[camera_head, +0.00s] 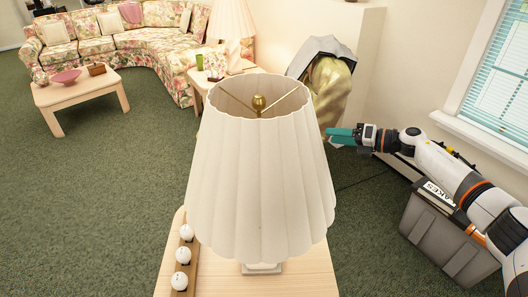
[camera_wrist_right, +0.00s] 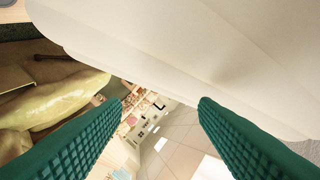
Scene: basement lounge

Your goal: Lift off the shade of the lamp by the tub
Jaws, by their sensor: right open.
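The near lamp's cream, pleated shade (camera_head: 262,185) fills the middle of the head view, upright over a small wooden table (camera_head: 215,275). A brass finial (camera_head: 259,103) and thin spokes show in its open top. Only a bit of the square lamp base (camera_head: 262,268) shows below it. The lidded grey tub (camera_head: 445,240) stands on the floor to the right. My right gripper (camera_head: 335,137), with teal fingers, is beside the shade's upper right edge. In the right wrist view its fingers are apart and empty, and the shade (camera_wrist_right: 200,50) spans the top. My left gripper is not in view.
Three white balls (camera_head: 183,254) sit in a wooden holder on the table's left. A yellow-green figure (camera_head: 330,88) with a dark cover stands behind the shade. A second lamp (camera_head: 232,20), a floral sofa (camera_head: 150,40) and a low table (camera_head: 80,95) are farther back. Green carpet is clear at left.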

